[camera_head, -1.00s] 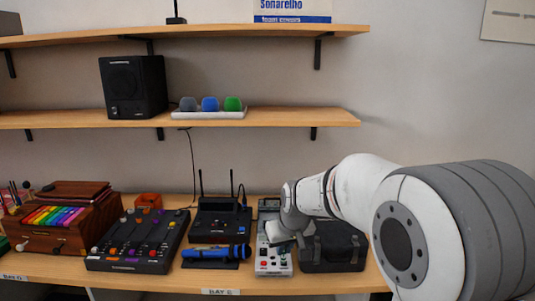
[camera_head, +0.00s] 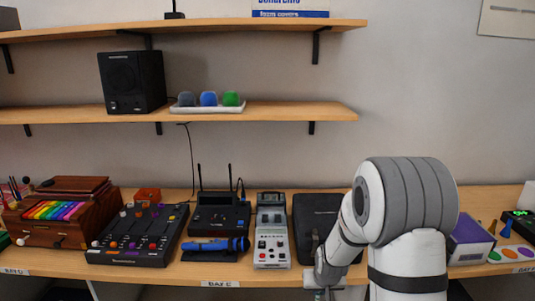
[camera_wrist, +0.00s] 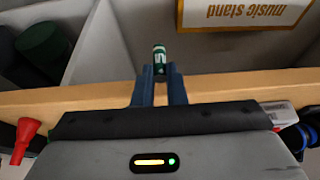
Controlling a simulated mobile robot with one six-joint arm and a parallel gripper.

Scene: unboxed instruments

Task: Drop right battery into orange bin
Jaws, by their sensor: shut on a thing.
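A small green battery with white markings (camera_wrist: 159,58) is held upright-looking between the fingertips of my gripper (camera_wrist: 159,70) in the wrist view. The two blue-grey fingers are shut on its lower part. In the head view my gripper (camera_head: 325,281) is low at the table's front edge, before the black case, and the battery cannot be made out there. The small orange bin (camera_head: 148,194) stands at the back of the table, left of centre, behind the black mixer. Its inside is mostly hidden.
A grey tester (camera_head: 271,232), a black case (camera_head: 316,222), a receiver with antennas (camera_head: 219,215), a blue microphone (camera_head: 216,246) and a black mixer (camera_head: 138,234) crowd the table. A wooden shelf (camera_head: 270,110) overhangs the back. A purple box (camera_head: 470,240) stands right.

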